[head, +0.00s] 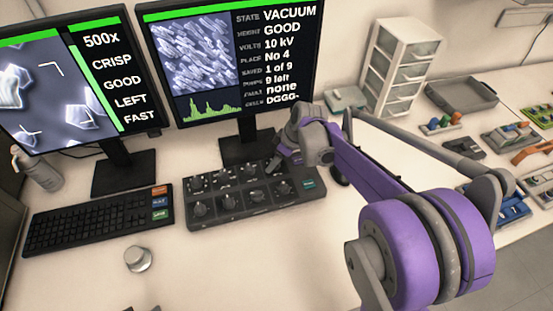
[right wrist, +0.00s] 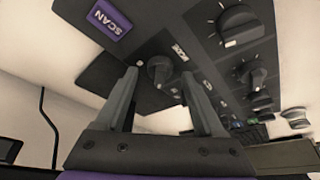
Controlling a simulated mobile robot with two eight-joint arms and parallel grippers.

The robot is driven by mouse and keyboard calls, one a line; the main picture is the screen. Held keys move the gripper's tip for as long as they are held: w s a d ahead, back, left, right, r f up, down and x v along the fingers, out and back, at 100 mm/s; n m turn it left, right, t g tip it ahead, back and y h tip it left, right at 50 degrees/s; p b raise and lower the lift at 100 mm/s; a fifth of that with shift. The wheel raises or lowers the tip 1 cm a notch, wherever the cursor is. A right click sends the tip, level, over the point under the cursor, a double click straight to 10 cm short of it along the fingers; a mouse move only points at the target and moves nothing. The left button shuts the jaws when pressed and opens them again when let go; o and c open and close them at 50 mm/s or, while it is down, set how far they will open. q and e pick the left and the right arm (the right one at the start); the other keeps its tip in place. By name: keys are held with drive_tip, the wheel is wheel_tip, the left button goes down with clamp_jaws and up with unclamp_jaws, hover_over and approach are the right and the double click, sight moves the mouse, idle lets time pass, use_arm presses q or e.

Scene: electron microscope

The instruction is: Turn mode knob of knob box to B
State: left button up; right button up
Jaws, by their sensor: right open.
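The dark knob box (head: 228,207) stands on the desk below the right monitor, with several round knobs in rows. My right gripper (head: 284,159) is over the box's back right corner. In the right wrist view, my open right gripper (right wrist: 158,76) has a finger on each side of a small dark knob (right wrist: 159,68), with gaps visible on both sides. The small label beside this knob is too small to read surely, so I cannot tell whether it is the mode knob or where it points. My left gripper is not in view.
A purple SCAN button (right wrist: 110,20) and larger knobs (right wrist: 240,25) show near the gripper. A keyboard (head: 98,217) and a round silver knob (head: 138,259) are to the left. The right monitor (head: 235,70) stands behind the box. A drawer tower (head: 397,65) stands back right.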

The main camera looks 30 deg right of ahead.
clamp_jaws()
